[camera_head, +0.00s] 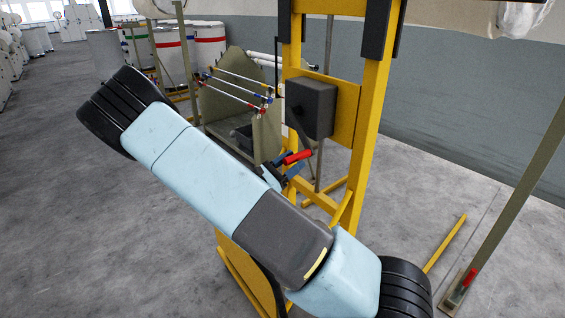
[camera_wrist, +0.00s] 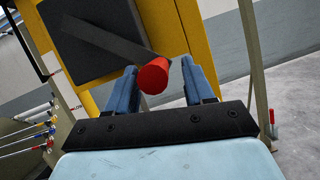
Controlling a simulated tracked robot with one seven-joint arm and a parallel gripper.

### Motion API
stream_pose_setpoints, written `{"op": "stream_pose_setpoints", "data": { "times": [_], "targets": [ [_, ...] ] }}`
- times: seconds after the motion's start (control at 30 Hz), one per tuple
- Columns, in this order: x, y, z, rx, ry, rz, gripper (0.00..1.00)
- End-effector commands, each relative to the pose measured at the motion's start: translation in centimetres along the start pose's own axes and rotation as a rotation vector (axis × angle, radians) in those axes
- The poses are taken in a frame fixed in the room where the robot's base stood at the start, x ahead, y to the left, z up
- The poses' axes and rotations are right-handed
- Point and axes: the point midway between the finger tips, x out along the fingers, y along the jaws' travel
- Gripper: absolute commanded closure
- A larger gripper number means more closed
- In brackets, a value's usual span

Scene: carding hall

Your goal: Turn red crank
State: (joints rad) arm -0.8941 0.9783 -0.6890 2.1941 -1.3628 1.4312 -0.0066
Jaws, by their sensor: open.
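The red crank handle (camera_wrist: 153,77) shows end-on in the wrist view, on a dark grey crank arm (camera_wrist: 105,37) that runs to the upper left across a dark box (camera_wrist: 75,60). My gripper (camera_wrist: 160,78) is open, its two blue fingers on either side of the red handle. The handle is nearer the left finger; I cannot tell whether they touch. In the head view the red handle (camera_head: 297,157) shows by my gripper (camera_head: 283,170), below the dark box (camera_head: 310,107) on the yellow frame. My arm hides part of the gripper there.
The yellow frame (camera_head: 370,110) stands upright behind the crank. A green bin (camera_head: 225,110) with several rods (camera_head: 240,88) stands to its left, and striped white drums (camera_head: 210,45) are behind. Grey floor (camera_head: 90,230) is open at left.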

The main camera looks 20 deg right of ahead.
Motion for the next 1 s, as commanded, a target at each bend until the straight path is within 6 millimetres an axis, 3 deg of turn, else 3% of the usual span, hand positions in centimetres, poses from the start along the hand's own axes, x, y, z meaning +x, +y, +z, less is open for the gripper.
{"op": "stream_pose_setpoints", "data": {
  "times": [0.2,0.53,1.0],
  "targets": [
    [1.5,0.1,0.0,0.002,0.001,0.002,0.47],
    [1.6,0.1,0.1,0.002,0.001,0.004,0.48],
    [1.5,0.0,0.1,0.001,0.002,0.003,0.93]
  ]
}}
